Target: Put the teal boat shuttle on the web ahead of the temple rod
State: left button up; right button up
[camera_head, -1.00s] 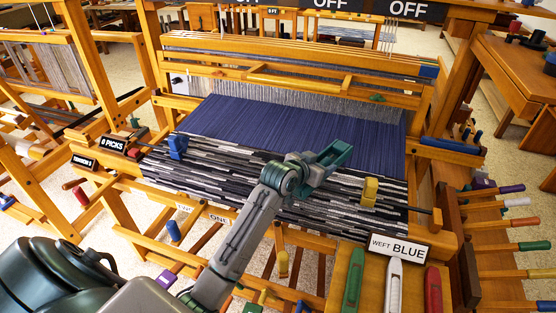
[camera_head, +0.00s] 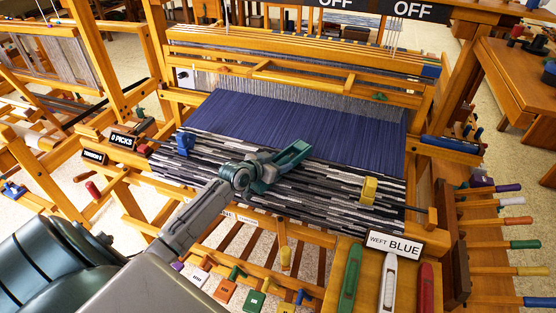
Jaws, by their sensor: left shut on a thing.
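The teal boat shuttle (camera_head: 292,157) is a hollow, pointed piece. My left gripper (camera_head: 267,168) is shut on it, over the middle of the striped web (camera_head: 310,190). The shuttle points up and right, its far tip near the edge of the blue warp (camera_head: 310,122). I cannot tell whether it touches the web. A blue block (camera_head: 185,143) at the web's left and a yellow block (camera_head: 368,190) at its right stand on the web, perhaps on the temple rod. The rod between them is hard to pick out among the stripes. My right gripper is not in view.
A green shuttle (camera_head: 350,280), a white shuttle (camera_head: 388,284) and a red shuttle (camera_head: 425,289) lie at the front right beside the "WEFT BLUE" sign (camera_head: 394,244). The wooden beater (camera_head: 300,80) crosses behind the warp. Coloured handles (camera_head: 515,222) stick out at the right.

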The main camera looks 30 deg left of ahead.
pick_arm(q)
jog(key=o, duration=0.7)
jog(key=shift+f, duration=0.15)
jog(key=o, duration=0.4)
jog(key=v, duration=1.2)
jog(key=shift+b, duration=0.35)
